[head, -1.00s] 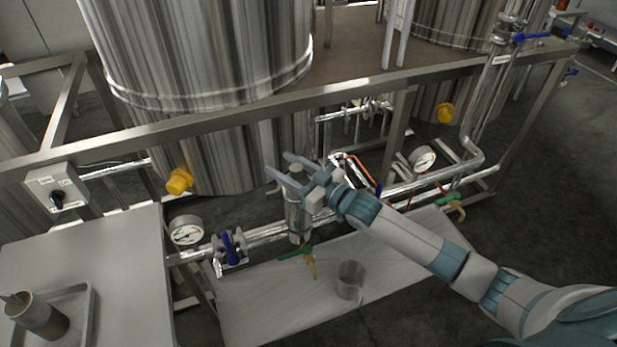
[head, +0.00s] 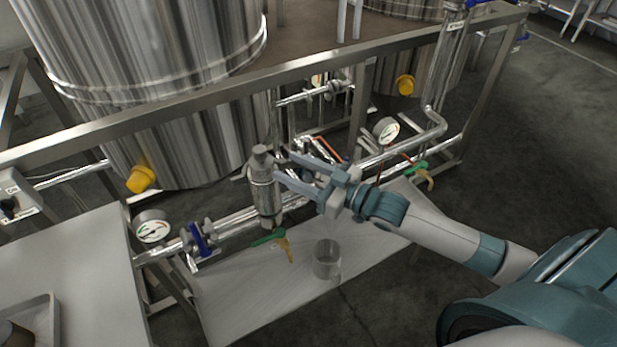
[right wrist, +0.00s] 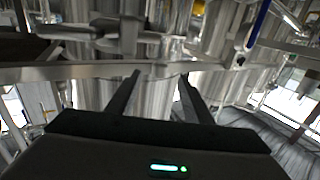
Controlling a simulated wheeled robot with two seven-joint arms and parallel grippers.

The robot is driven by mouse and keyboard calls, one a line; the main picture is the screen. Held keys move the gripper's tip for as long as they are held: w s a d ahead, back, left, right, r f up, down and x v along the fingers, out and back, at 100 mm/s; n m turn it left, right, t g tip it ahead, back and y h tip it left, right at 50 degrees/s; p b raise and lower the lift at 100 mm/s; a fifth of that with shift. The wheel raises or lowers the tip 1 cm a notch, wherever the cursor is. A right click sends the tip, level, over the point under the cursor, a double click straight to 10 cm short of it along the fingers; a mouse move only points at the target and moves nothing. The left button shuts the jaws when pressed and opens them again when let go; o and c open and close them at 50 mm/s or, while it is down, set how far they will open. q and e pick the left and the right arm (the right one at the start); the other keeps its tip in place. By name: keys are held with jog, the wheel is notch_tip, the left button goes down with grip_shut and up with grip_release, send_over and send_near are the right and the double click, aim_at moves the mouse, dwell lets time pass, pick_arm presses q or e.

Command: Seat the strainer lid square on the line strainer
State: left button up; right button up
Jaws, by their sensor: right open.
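The line strainer (head: 263,198) is an upright steel cylinder on the pipe run, left of centre in the head view. The strainer lid (head: 262,155), a small grey cap with a knob, sits on top of it. At this size I cannot tell whether it is fully square. My right gripper (head: 284,166) is open and empty just right of the strainer's upper part, its fingers pointing left. In the right wrist view its two dark fingers (right wrist: 158,80) are apart with shiny steel beyond them. My left gripper is not in view.
A clear beaker (head: 327,260) stands on the low grey shelf (head: 240,310) below the pipes. A green-handled valve (head: 269,237) sits under the strainer, and a blue-handled valve (head: 201,240) and gauge (head: 152,228) are left. A frame rail (head: 200,104) crosses above.

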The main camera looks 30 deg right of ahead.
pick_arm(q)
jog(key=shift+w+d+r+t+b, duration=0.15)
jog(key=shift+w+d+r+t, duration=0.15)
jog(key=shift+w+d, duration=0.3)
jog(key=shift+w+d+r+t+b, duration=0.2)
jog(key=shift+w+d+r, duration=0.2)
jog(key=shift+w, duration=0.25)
pick_arm(e)
jog(key=v, duration=0.4)
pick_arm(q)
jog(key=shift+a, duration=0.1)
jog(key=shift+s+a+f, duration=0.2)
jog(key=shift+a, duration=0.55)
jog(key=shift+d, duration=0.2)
